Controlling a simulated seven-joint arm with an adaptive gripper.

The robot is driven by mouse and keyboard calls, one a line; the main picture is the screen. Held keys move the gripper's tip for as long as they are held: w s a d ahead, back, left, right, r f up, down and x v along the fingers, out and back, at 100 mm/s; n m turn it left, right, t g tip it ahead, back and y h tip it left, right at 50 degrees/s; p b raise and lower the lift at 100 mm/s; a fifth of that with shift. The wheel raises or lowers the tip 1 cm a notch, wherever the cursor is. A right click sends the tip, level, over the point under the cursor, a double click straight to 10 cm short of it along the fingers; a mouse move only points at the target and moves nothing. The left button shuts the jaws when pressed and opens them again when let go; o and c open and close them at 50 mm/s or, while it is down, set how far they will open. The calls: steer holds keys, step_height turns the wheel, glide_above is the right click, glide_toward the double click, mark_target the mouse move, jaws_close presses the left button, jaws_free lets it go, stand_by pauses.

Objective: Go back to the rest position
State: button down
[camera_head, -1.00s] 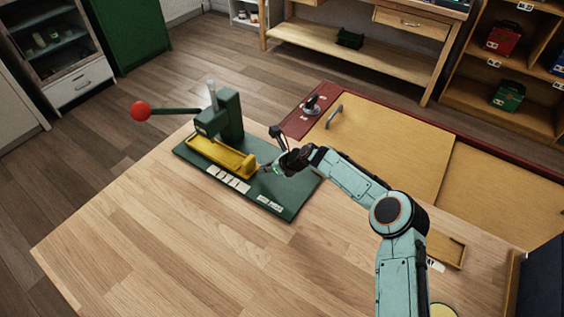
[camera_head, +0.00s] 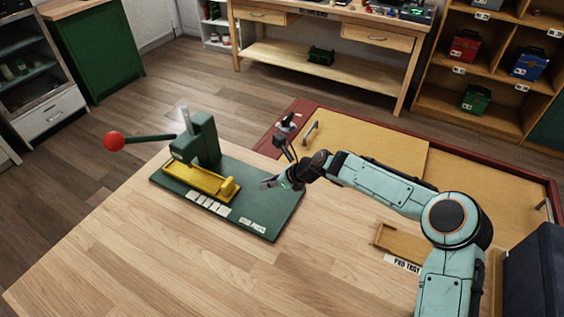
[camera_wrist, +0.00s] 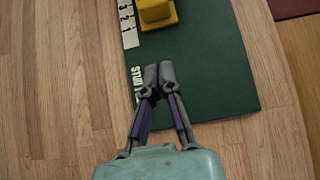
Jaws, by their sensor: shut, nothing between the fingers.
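My gripper (camera_head: 268,184) is over the right part of the green base plate (camera_head: 284,207), to the right of the yellow tray. In the wrist view my gripper (camera_wrist: 158,70) has its fingertips together with nothing between them. The green press (camera_head: 205,140) stands on the plate, with a lever ending in a red ball (camera_head: 113,141). The yellow tray (camera_head: 195,179) lies in front of the press. Its end also shows at the top of the wrist view (camera_wrist: 155,12), apart from the fingers.
The wooden table (camera_head: 150,255) is clear in front of the plate. A small wooden tray (camera_head: 395,243) lies near my arm, with a dark blue box (camera_head: 535,265) at the right edge. A red-framed panel (camera_head: 385,150) lies behind my arm.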

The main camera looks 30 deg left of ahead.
steer(key=w+d+r+t, duration=0.2)
steer(key=w+d+r, duration=0.1)
steer(key=r, duration=0.5)
steer(key=s+d+r+n+t+h, duration=0.25)
steer(key=d+r, duration=0.35)
steer(key=d, duration=0.4)
steer(key=s+d+r+n+t+h, duration=0.2)
steer(key=s+d+r+h, duration=0.2)
steer(key=d+r, duration=0.5)
steer(key=s+d+f+n+g+h, duration=0.1)
steer(key=s+d+f+n, duration=0.1)
steer(key=s+d, duration=0.4)
steer(key=s+d+f+n+g+h, duration=0.1)
steer(key=s+d+f+n, duration=0.15)
steer(key=s+d, duration=0.4)
steer(key=s+d+f+n+g, duration=0.1)
steer(key=s+f+n+g, duration=0.3)
steer(key=s+n, duration=0.6)
steer(key=shift+s+d+f+g, duration=0.25)
steer(key=shift+s+f+g, duration=0.1)
steer(key=shift+s+f, duration=0.35)
